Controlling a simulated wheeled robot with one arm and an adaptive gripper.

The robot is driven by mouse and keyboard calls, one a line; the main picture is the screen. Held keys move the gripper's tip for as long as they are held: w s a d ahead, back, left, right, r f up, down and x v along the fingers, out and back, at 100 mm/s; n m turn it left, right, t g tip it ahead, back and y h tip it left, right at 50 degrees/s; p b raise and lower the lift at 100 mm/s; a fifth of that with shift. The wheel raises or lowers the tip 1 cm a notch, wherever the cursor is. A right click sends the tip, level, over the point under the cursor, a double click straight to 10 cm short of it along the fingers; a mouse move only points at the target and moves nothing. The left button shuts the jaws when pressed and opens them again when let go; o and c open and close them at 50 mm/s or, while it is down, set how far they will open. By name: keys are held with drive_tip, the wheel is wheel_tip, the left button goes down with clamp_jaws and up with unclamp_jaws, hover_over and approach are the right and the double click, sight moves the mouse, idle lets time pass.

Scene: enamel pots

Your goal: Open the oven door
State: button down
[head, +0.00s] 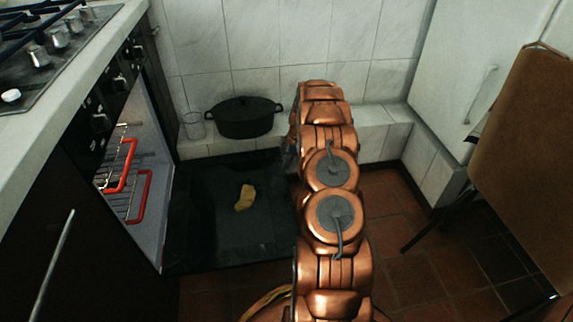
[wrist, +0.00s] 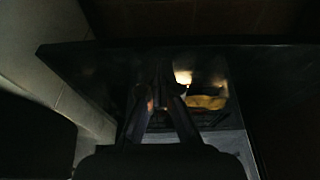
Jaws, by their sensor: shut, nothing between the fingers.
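The oven (head: 140,165) stands at the left in the head view, its cavity exposed and its wire racks with red front edges visible. Its black door (head: 215,225) is folded down and lies about level in front of the cavity. The door also shows as a dark panel in the wrist view (wrist: 80,62). My gripper (wrist: 162,88) is shut and empty, its fingers over the dark panel in the wrist view. Whether it touches the door is too dark to tell. In the head view my arm mostly hides the gripper, by the door's right edge.
A black lidded pot (head: 244,118) and a glass (head: 193,125) stand on the ledge behind. A brown chair (head: 525,150) is at the right.

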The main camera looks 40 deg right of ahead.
drive_tip(key=p+v, duration=0.3)
drive_tip(key=v, duration=1)
drive_tip(key=shift+r, duration=0.2)
